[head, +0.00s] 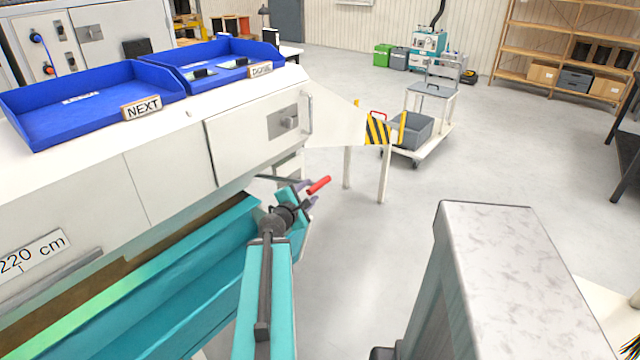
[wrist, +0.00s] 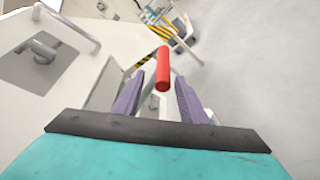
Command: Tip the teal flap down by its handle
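The teal flap (head: 150,290) runs long and sloping along the front of the white machine in the head view. A red handle (head: 319,185) shows near its far end; how it joins the flap is hidden. My gripper (head: 307,194) is at the handle, its purple fingers partly hidden behind my wrist. In the wrist view my gripper (wrist: 160,90) is open, with one finger on each side of the red handle (wrist: 162,70). A gap shows on both sides of the handle. How deep the handle sits between the fingers is hard to tell.
The white machine (head: 160,175) carries two blue trays (head: 60,112) with signs. A latch panel (wrist: 45,62) and grab bar lie left of my gripper. A striped yellow-black plate (head: 378,130) and a cart (head: 415,150) stand beyond.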

